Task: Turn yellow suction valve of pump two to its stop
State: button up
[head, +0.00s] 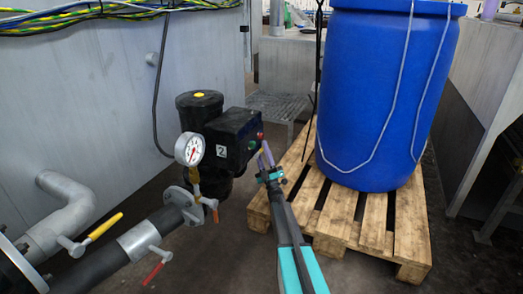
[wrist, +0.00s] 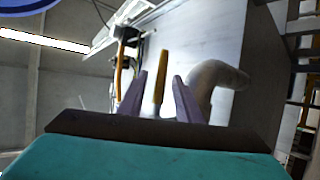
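The black pump (head: 205,135) marked with a 2 stands at the middle of the head view. A yellow lever handle (head: 104,226) sits on the grey pipework at the lower left, apart from my gripper. My gripper (head: 266,156) is right of the pump, beside its black box. In the wrist view the two purple fingers are spread, with my gripper (wrist: 159,75) holding nothing. A yellow handle (wrist: 160,88) appears between the fingers in that view, beyond them, near a grey pipe bend (wrist: 214,80). I see no contact with it.
A pressure gauge (head: 189,149) stands on the pipe left of the pump. A red lever (head: 155,268) hangs at the lower left. A blue barrel (head: 385,90) stands on a wooden pallet (head: 335,228) at the right. Dark floor lies between the pipework and the pallet.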

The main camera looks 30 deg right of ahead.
jog(key=shift+s+f+p, duration=0.1)
jog(key=shift+s+p, duration=0.05)
jog(key=shift+p, duration=0.2)
jog(key=shift+s+f, duration=0.1)
jog(key=s+p, duration=0.5)
jog(key=s, duration=0.7)
jog(key=shift+a+f, duration=0.15)
jog(key=shift+p, duration=0.3)
